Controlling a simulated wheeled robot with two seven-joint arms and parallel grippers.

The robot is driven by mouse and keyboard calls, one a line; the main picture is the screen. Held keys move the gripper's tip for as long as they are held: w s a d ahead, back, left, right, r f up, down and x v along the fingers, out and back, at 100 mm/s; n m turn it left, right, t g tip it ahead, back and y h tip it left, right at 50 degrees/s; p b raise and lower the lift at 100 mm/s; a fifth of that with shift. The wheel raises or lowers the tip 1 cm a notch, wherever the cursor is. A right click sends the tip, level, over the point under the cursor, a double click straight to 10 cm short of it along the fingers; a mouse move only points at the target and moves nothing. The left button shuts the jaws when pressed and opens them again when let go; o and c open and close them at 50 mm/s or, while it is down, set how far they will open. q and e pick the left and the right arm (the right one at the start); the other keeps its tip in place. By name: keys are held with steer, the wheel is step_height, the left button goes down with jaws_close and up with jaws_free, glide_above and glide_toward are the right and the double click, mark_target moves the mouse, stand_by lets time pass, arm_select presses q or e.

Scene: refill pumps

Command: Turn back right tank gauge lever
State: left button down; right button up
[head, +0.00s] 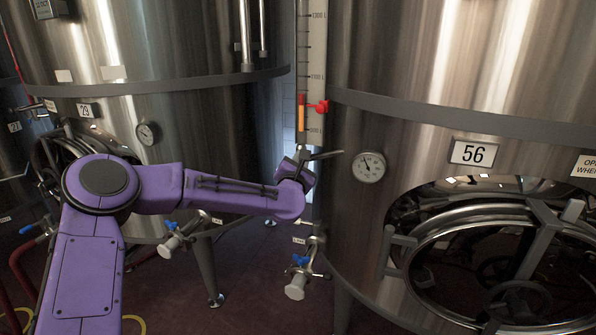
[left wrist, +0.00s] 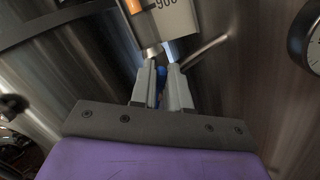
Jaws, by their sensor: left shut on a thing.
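The right tank (head: 450,75), labelled 56, carries an upright level gauge (head: 312,60) with an orange column low in it and a red pointer (head: 321,106). A grey metal lever (head: 326,155) sticks out to the right just below the gauge. It also shows in the left wrist view (left wrist: 206,50), slanting up to the right. My left gripper (head: 303,158) is at the gauge's lower end. Its fingers (left wrist: 163,75) are closed around the fitting at the lever's base, which they largely hide. My right gripper is out of view.
A round dial (head: 368,167) sits on the tank wall right of the lever. A tap with a blue handle (head: 300,260) is below my left gripper. The left tank (head: 170,60) stands behind my left arm. The round manway hatch (head: 490,270) is at lower right.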

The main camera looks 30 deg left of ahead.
arm_select(q)
steer(key=shift+w+d+f+m+t+h+b, duration=0.15)
steer(key=shift+f+m+t+h+b, duration=0.25)
steer(key=shift+m+b, duration=1.35)
steer(key=shift+s+d+f+m+t+h+b, duration=0.2)
steer(key=shift+f+m+h+b, duration=0.4)
steer(key=shift+m, duration=2.1)
steer(key=shift+w+d+f+m+t+h+b, duration=0.15)
steer(key=shift+f+m+t+h+b, duration=0.2)
steer(key=shift+m+b, duration=1.45)
steer(key=shift+r+m+p, duration=0.1)
steer(key=shift+m+p, duration=0.3)
steer(key=shift+m, duration=0.35)
steer(key=c, duration=1.1)
jaws_free()
steer(key=shift+a, duration=0.1)
